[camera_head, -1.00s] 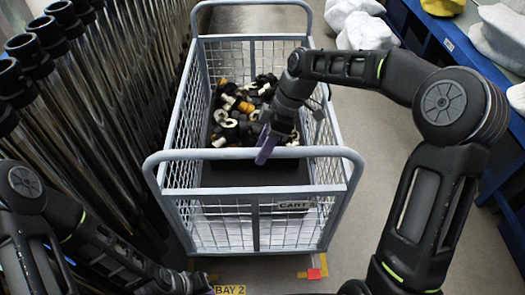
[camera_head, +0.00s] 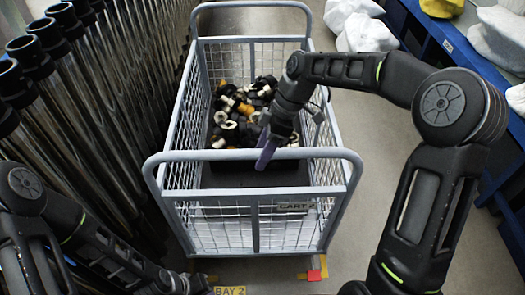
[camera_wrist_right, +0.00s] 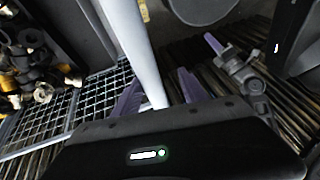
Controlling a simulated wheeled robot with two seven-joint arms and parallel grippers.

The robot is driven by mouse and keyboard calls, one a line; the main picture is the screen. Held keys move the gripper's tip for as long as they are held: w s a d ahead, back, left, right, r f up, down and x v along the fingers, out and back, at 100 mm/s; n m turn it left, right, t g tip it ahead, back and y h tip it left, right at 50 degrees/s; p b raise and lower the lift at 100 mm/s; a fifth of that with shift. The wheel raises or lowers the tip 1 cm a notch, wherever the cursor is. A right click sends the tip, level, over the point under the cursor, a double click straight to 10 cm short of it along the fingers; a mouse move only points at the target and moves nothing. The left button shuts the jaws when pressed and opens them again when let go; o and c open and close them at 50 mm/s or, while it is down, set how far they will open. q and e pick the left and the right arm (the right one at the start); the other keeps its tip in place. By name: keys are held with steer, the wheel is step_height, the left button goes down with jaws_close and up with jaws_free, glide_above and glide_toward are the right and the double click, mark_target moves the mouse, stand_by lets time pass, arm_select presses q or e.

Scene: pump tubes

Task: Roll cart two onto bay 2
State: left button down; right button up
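Cart two (camera_head: 255,230) is a grey wire-mesh cart with a "CART 2" plate (camera_head: 293,206) on its near end, standing in front of me. Its near handle bar (camera_head: 210,155) shows as a pale bar (camera_wrist_right: 135,35) in the right wrist view. My right gripper (camera_head: 265,152) is at that bar; its purple fingers (camera_wrist_right: 160,92) stand apart, one on each side, with a gap visible on one side. My left gripper (camera_wrist_right: 222,55) shows in the right wrist view, its finger state unclear. The yellow "BAY 2" floor label (camera_head: 230,290) is at the near edge, left of centre.
Black and pale fittings (camera_head: 240,115) fill the cart's far part. Upright dark tubes (camera_head: 110,100) stand close on the left. A blue shelf (camera_head: 450,45) with white bundles runs along the right. A red floor patch (camera_head: 314,275) lies by the cart's near right corner.

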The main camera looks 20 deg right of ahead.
steer(key=b+v, duration=0.1)
steer(key=v, duration=0.7)
steer(key=shift+a, duration=0.1)
steer(key=shift+a+f, duration=0.15)
steer(key=shift+f, duration=0.05)
steer(key=a+t+b, duration=0.2)
steer(key=b, duration=0.3)
steer(key=s+a+n+t+h+b, duration=0.1)
steer(key=a+t+b, duration=0.1)
steer(key=b, duration=0.4)
steer(key=shift+s+a+r, duration=0.1)
steer(key=shift+a+r, duration=0.1)
